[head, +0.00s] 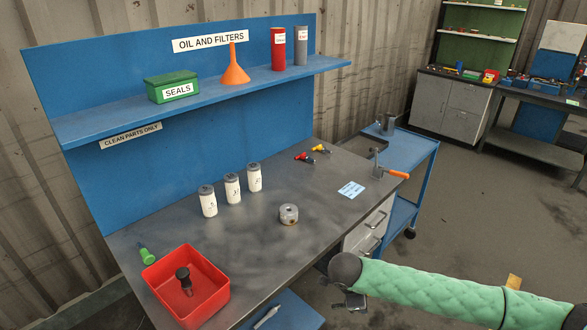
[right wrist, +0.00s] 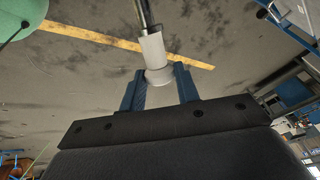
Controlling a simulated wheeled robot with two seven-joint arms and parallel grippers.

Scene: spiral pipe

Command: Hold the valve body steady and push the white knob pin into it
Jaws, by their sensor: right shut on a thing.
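My right gripper (right wrist: 158,76) is shut on a white cylindrical piece (right wrist: 154,50), which looks like the white knob pin. A grey metal rod runs up from it, past the top edge of the right wrist view. In the head view my right arm comes in from the right and ends past the bench's front edge; the held piece cannot be made out there. A short grey round part with a hole in its top (head: 289,214), likely the valve body, stands alone on the bench, apart from the gripper. My left gripper is not in view.
A red bin (head: 207,301) with a dark knobbed part (head: 184,281) stands at the bench's near left, beside a green-handled tool (head: 147,254). Three white bottles (head: 232,188) stand behind the grey part. A blue cart (head: 411,160) is at the right. The dark bench top (head: 250,250) is clear around the part.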

